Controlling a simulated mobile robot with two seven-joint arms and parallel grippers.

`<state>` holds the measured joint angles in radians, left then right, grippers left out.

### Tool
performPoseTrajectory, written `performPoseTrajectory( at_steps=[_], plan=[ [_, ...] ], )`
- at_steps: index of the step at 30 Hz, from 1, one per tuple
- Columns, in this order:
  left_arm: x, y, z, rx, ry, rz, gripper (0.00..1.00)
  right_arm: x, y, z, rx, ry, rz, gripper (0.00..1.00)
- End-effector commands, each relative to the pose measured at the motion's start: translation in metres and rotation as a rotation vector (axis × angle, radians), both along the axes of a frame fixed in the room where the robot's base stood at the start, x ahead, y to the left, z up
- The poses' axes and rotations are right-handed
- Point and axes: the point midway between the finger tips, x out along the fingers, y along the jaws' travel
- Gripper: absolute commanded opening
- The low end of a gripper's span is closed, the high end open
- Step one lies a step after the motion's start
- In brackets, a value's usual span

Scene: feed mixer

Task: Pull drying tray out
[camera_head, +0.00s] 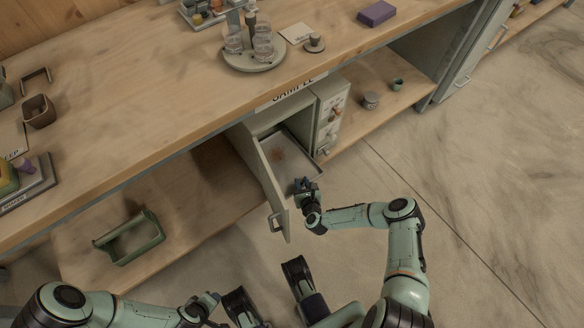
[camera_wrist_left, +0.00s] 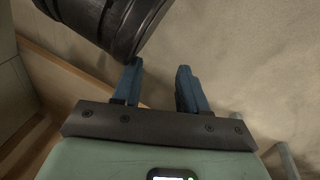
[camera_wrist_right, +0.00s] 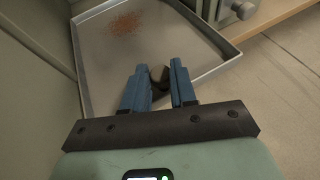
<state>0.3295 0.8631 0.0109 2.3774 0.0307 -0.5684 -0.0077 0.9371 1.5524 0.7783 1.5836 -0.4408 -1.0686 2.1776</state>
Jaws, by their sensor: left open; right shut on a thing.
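The drying tray (camera_head: 283,148) is a shallow grey metal tray with a reddish-brown patch on it. It sticks partly out of the open cabinet (camera_head: 265,122) under the bench. In the right wrist view the tray (camera_wrist_right: 185,50) fills the upper middle, with its raised rim near my fingers. My right gripper (camera_head: 304,184) is at the tray's front edge; in the right wrist view its blue fingers (camera_wrist_right: 158,85) are shut on a dark round knob (camera_wrist_right: 160,74) there. My left gripper (camera_wrist_left: 158,82) is open and empty, low at the front, away from the tray.
The cabinet door (camera_head: 272,187) stands open to the left of the tray. A green carrier (camera_head: 130,238) sits on the lower shelf. Glasses stand on a round tray (camera_head: 254,62) on the bench. Floor at right is clear.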

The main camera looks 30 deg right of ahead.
Motion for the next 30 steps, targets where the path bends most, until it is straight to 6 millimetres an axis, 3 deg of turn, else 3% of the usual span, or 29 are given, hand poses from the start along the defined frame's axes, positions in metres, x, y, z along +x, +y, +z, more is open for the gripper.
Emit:
performPoseTrajectory(
  at_steps=[1,6,12,27,28,30],
  plan=[
    [0.008,-0.001,0.011,0.002,-0.028,-0.001,0.43,-0.015,-0.003,0.003,0.003,0.001,-0.005,0.0],
    [0.025,-0.004,0.027,0.004,-0.086,-0.003,0.43,-0.053,-0.009,0.002,0.001,-0.001,-0.004,0.0],
    [0.014,-0.009,0.029,-0.009,-0.056,-0.013,0.43,-0.08,-0.012,0.001,-0.001,-0.003,-0.003,0.0],
    [0.011,-0.01,0.03,-0.013,-0.046,-0.016,0.43,-0.089,-0.013,0.0,-0.004,-0.003,-0.001,0.0],
    [0.011,-0.01,0.03,-0.013,-0.046,-0.016,0.43,-0.089,-0.013,0.0,-0.004,-0.003,-0.001,0.33],
    [0.011,-0.01,0.03,-0.013,-0.046,-0.016,0.43,-0.089,-0.013,0.0,-0.003,-0.003,0.0,0.52]
  ],
)
